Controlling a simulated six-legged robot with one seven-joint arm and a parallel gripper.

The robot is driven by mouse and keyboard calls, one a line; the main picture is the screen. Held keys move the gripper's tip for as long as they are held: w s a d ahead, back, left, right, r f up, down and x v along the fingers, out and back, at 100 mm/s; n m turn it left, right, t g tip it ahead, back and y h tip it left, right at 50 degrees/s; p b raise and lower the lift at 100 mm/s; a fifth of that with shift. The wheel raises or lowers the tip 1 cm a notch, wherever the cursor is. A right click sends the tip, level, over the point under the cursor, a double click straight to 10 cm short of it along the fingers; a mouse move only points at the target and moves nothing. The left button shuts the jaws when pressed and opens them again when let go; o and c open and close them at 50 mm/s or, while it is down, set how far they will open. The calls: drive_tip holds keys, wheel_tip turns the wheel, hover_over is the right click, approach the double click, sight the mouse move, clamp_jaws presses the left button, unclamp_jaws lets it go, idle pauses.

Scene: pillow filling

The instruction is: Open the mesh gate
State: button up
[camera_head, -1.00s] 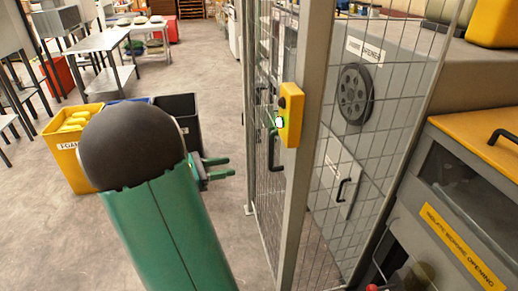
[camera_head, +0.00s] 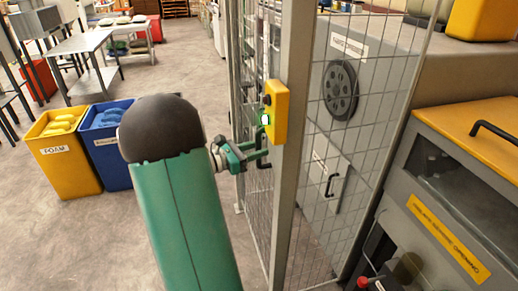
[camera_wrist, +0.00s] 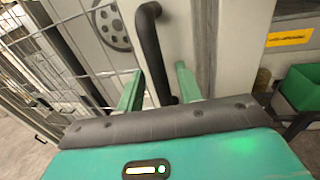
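The mesh gate (camera_head: 254,205) stands left of the grey post in the head view and looks closed. Its black vertical handle (camera_head: 263,150) is partly covered by my fingers. In the wrist view the handle (camera_wrist: 152,50) is a thick black bar that runs down between my two green fingers. My gripper (camera_head: 258,157) is at the handle in the head view. In the wrist view my gripper (camera_wrist: 158,88) is open, with one finger on each side of the bar. I cannot tell whether either finger touches it.
A yellow switch box (camera_head: 274,112) with a green light is on the post, close to my fingers. A grey machine (camera_head: 400,95) stands behind the mesh. Yellow (camera_head: 68,165) and blue (camera_head: 112,165) bins stand on the left. The floor between is clear.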

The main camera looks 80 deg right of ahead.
drive_tip(key=shift+s+d, duration=0.4)
drive_tip(key=shift+c, duration=0.3)
clamp_jaws()
drive_tip(key=shift+w+a, duration=0.1)
drive_tip(key=shift+w, duration=0.05)
